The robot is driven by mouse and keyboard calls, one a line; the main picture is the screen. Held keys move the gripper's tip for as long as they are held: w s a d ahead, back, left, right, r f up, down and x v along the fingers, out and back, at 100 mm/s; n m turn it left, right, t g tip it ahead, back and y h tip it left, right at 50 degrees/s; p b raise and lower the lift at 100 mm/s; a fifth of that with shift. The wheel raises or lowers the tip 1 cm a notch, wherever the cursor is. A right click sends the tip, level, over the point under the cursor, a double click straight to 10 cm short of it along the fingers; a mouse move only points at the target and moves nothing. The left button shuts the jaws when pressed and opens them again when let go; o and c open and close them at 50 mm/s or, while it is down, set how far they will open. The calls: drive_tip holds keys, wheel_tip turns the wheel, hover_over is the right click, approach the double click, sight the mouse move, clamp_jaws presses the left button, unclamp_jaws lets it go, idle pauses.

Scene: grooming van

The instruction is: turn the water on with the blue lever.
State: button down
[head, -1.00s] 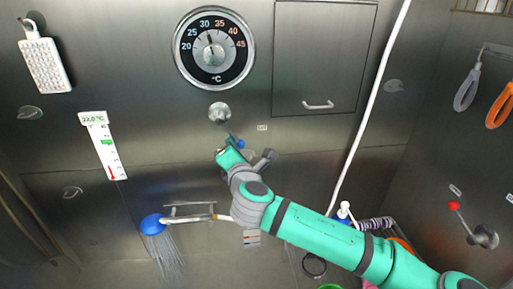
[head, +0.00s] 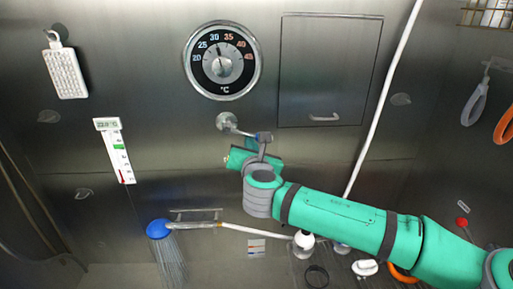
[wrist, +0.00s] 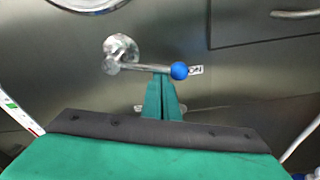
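The blue lever is a metal rod with a blue ball knob (wrist: 180,71) on a round wall hub (wrist: 122,46). In the wrist view it points right and slightly down, with the knob beside a small white label. Water sprays from the blue shower head (head: 159,229) at lower left.
A round temperature dial (head: 222,60) is above the lever. A cabinet door (head: 330,70) with a handle is to its right. A white thermometer strip (head: 116,150) hangs at left. A red-knobbed lever (head: 462,223) is on the right wall.

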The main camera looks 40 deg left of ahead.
drive_tip(key=shift+w+d+r, duration=0.1)
drive_tip(key=shift+r, duration=0.25)
idle(0.4)
wheel_tip(320, 180, down, 4)
drive_tip(key=s+a+v, duration=0.1)
drive_tip(key=v, duration=0.8)
drive_tip(key=shift+d, duration=0.2)
idle(0.4)
